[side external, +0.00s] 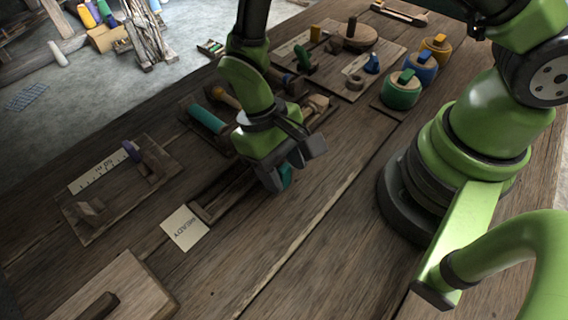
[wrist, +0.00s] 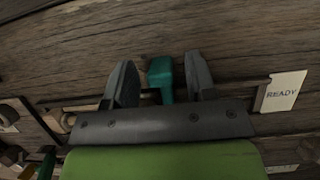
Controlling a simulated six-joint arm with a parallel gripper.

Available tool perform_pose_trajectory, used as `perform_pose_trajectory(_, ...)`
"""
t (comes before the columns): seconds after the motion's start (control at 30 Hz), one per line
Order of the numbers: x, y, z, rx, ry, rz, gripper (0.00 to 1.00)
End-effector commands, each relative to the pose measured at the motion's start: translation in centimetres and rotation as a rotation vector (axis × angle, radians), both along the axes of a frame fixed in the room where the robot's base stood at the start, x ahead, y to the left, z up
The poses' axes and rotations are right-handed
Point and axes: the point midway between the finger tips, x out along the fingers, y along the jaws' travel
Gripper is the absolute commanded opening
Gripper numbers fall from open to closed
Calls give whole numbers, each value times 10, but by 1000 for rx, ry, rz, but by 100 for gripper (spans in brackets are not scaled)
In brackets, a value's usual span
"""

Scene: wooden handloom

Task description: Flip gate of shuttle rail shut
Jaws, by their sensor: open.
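The shuttle rail (side external: 222,196) is a narrow dark wooden channel on the bench, with its near end beside the READY card. A teal upright piece (side external: 286,178) stands at the rail's far end, partly hidden by my gripper (side external: 290,171); I cannot tell for certain that it is the gate. In the wrist view the teal piece (wrist: 160,76) shows between the two grey fingers of my gripper (wrist: 160,80). The fingers are apart, with visible gaps on both sides of the piece. The rail's other end (wrist: 262,96) shows at right. The middle of the rail is hidden by my gripper.
The READY card (side external: 185,228) lies by the rail's near end. A tray with a teal roll (side external: 208,120) lies behind my gripper. A ruler board (side external: 105,178) is at left, and green, blue and yellow pots (side external: 402,90) stand at the back right.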

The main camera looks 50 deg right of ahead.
Motion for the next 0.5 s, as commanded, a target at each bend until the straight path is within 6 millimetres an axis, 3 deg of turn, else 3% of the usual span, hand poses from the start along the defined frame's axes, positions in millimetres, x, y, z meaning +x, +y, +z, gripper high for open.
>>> perform_pose_trajectory(0.23, 0, 0, -1, 0, 0, 1, 51)
perform_pose_trajectory(0.47, 0, 0, -1, 0, 0, 1, 0)
perform_pose_trajectory(0.5, 0, 0, -1, 0, 0, 1, 0)
